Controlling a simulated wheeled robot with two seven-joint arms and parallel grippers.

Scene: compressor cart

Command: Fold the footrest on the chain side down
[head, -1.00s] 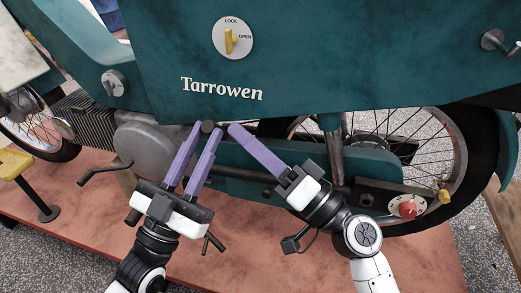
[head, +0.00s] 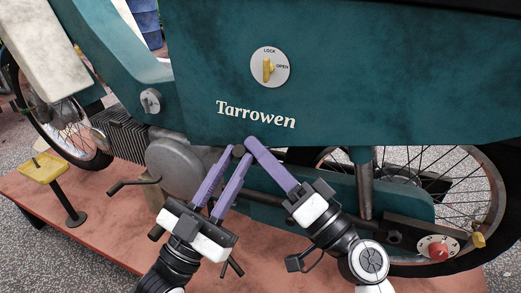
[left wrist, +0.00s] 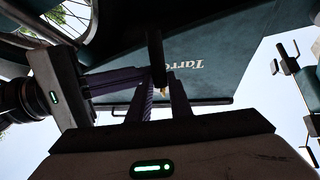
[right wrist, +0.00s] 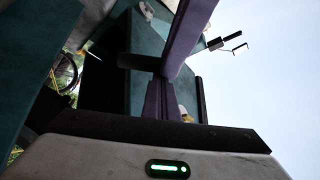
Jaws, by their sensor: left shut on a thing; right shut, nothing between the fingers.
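The footrest shows in the head view as a dark round end (head: 238,151) between the left fingertips, below the teal side panel. In the left wrist view it is a dark bar (left wrist: 155,55) between the purple fingers. My left gripper (head: 237,156) is shut on it. Most of its length and its pivot are hidden in the head view. My right gripper (head: 250,143) is shut and empty, its tip close beside the footrest end on the right. I cannot tell whether it touches. The right fingers (right wrist: 164,100) show together in the right wrist view.
A dark crank lever (head: 134,184) juts out left. A red dial (head: 438,250) sits low right by the rear wheel. A yellow-topped stand (head: 42,168) stands far left.

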